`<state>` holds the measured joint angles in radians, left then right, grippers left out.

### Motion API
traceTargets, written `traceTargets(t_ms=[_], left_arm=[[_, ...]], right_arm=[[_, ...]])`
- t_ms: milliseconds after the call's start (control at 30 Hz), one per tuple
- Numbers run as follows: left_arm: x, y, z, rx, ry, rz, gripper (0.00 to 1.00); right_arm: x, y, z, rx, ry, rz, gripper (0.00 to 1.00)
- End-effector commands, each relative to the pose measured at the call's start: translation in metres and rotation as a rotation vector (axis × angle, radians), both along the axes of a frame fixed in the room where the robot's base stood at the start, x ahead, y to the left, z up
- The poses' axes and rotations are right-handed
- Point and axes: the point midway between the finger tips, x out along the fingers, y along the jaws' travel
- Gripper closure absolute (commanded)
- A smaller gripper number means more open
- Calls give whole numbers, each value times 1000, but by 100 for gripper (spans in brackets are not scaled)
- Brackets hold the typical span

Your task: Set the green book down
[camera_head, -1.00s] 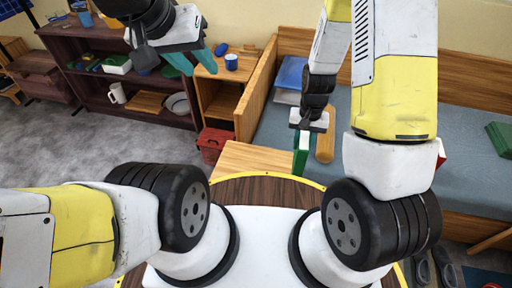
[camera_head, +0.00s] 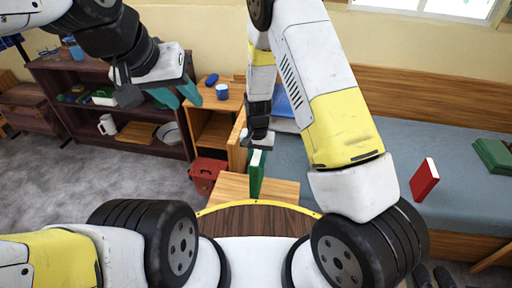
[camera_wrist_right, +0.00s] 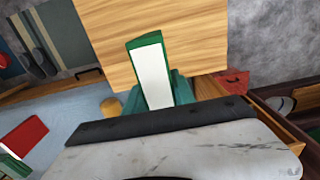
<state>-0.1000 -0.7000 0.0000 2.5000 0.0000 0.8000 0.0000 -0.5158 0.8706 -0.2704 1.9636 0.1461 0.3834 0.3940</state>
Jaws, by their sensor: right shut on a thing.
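The green book (camera_head: 257,175) hangs upright below my right gripper (camera_head: 258,146), which is shut on it. In the right wrist view the green book (camera_wrist_right: 153,72) shows its white page edge between teal fingers, in front of a light wooden top (camera_wrist_right: 190,30). In the head view that wooden top (camera_head: 287,190) lies around and below the book. I cannot tell whether the book touches it. My left gripper (camera_head: 178,95) is open and empty at the upper left, in front of the shelves.
A red bin (camera_head: 205,173) stands left of the wooden top. Dark shelves (camera_head: 75,110) hold a mug and bowl.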

Motion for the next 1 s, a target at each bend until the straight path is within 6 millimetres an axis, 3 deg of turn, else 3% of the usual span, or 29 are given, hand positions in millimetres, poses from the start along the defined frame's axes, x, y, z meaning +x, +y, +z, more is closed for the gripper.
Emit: traceTargets(t_ms=[67, 300, 667, 700, 767, 800, 1000], left_arm=[[0, 0, 0, 0, 0, 0, 64], [0, 0, 0, 0, 0, 0, 64], [0, 0, 0, 0, 0, 0, 64], [0, 0, 0, 0, 0, 0, 64], [0, 0, 0, 0, 0, 0, 64], [0, 0, 0, 0, 0, 0, 64], [0, 0, 0, 0, 0, 0, 64]], right_arm=[[6, 5, -1, 1, -2, 2, 100], [5, 5, -34, 0, 0, -1, 100], [5, 5, -38, 1, -1, 0, 100], [5, 5, -38, 0, -1, 0, 63], [5, 5, -38, 0, -1, 0, 52], [5, 5, -38, 1, -1, 0, 48], [5, 5, -38, 1, -1, 0, 48]])
